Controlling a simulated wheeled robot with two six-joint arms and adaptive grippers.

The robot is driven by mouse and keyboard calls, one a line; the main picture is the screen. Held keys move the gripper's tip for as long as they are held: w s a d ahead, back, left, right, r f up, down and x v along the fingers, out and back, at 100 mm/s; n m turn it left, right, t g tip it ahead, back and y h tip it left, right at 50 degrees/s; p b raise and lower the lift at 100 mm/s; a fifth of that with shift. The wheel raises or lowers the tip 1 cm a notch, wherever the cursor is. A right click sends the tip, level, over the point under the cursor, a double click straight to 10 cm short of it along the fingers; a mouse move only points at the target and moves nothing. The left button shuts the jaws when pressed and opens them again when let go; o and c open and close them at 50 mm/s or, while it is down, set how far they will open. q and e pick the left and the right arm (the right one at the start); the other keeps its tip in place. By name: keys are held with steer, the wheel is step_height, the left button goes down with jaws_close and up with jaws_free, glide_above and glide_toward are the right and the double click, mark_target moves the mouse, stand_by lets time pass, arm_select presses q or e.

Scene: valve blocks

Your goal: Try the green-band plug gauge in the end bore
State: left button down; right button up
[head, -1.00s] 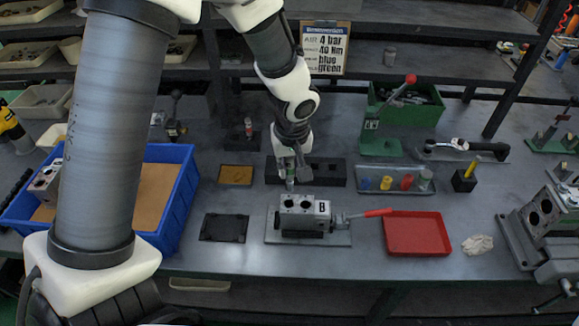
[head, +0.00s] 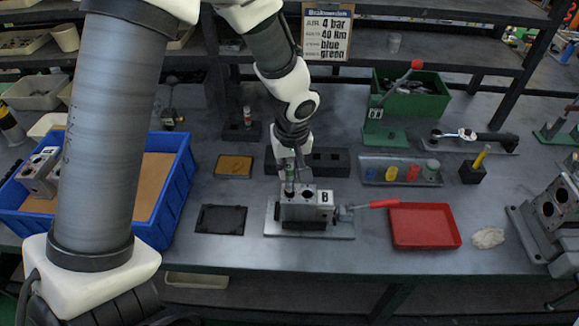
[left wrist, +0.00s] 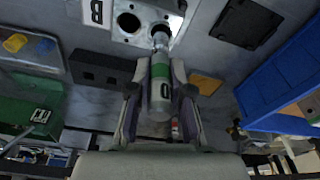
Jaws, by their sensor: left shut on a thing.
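The plug gauge with a green band (left wrist: 160,72) is held in my left gripper (head: 291,172); the gripper is shut on it, and its fingers flank the gauge in the left wrist view. The gauge's bare metal end points at the top of the grey valve block marked B (head: 305,212), at its left-end bore. In the left wrist view the gauge end meets the block's face (left wrist: 113,27) at the bore; I cannot tell how far in it is. Another dark bore shows beside it. My right gripper is not in view.
The block sits in a fixture with a red-handled clamp (head: 372,205). A red tray (head: 425,229) is to its right, a black mat (head: 221,219) and blue bin (head: 181,190) to its left. A dark holder (head: 331,161) and a rack of coloured gauges (head: 375,183) stand behind.

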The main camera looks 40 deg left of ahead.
mark_target(289, 179)
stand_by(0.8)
arm_select(q)
steer(key=shift+f+b, duration=1.9)
steer(key=shift+b, duration=0.3)
stand_by(1.1)
step_height(289, 179, up, 8)
steer(key=p, duration=0.5)
steer(key=shift+f+p, duration=0.25)
steer(key=shift+p, duration=0.15)
steer(key=shift+f, duration=0.1)
steer(key=shift+f, duration=0.1)
